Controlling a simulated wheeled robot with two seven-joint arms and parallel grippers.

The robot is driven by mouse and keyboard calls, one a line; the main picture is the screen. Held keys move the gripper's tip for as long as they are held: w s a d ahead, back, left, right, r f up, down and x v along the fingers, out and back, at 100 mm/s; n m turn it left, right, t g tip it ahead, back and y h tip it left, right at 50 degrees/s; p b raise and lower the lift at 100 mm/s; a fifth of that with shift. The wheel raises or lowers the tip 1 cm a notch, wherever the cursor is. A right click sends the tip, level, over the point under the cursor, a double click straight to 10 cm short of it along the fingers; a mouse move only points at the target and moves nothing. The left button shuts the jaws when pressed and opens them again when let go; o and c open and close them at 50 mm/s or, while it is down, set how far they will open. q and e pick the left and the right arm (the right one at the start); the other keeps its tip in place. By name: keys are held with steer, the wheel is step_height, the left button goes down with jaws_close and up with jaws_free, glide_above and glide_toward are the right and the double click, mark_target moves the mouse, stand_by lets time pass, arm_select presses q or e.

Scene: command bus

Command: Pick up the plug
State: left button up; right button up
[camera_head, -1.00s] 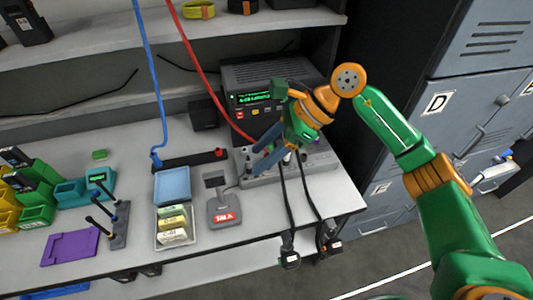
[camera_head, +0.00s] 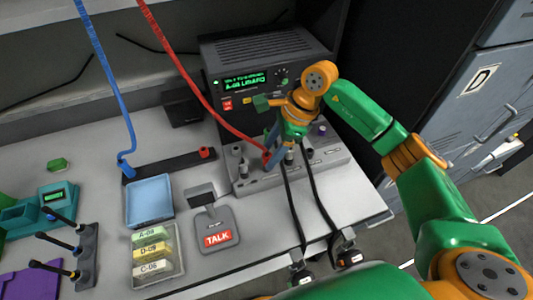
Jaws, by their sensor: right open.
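A red cord (camera_head: 190,80) runs down to a red plug (camera_head: 267,158) at the grey socket panel (camera_head: 325,165). My right gripper (camera_head: 272,153) points down with its blue fingers open at the red plug, one finger close beside it. The gripper partly hides the plug, and I cannot tell whether the fingers touch it. A blue cord (camera_head: 110,80) ends in a blue plug (camera_head: 125,168) at the left end of a black strip (camera_head: 165,165). My left gripper is not in view.
A black radio unit (camera_head: 262,70) with a green display stands behind the panel. Two black cords (camera_head: 291,200) hang over the front edge. A blue tray (camera_head: 150,200), a card holder (camera_head: 152,255) and a TALK pad (camera_head: 217,232) lie to the left.

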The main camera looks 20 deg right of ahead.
steer(key=shift+a+f, duration=0.2)
steer(key=shift+f, duration=0.3)
jaws_close()
step_height(320, 180, up, 3)
steer(key=shift+w+f+b, duration=0.1)
steer(key=shift+b, duration=0.9)
steer(key=s+d+r+b, duration=0.3)
steer(key=s+d+r, duration=0.3)
steer(key=s+r, duration=0.4)
steer(key=shift+s+d+r, duration=0.15)
steer(key=shift+s+d, duration=0.25)
steer(key=shift+s, duration=0.85)
steer(key=shift+w, duration=0.1)
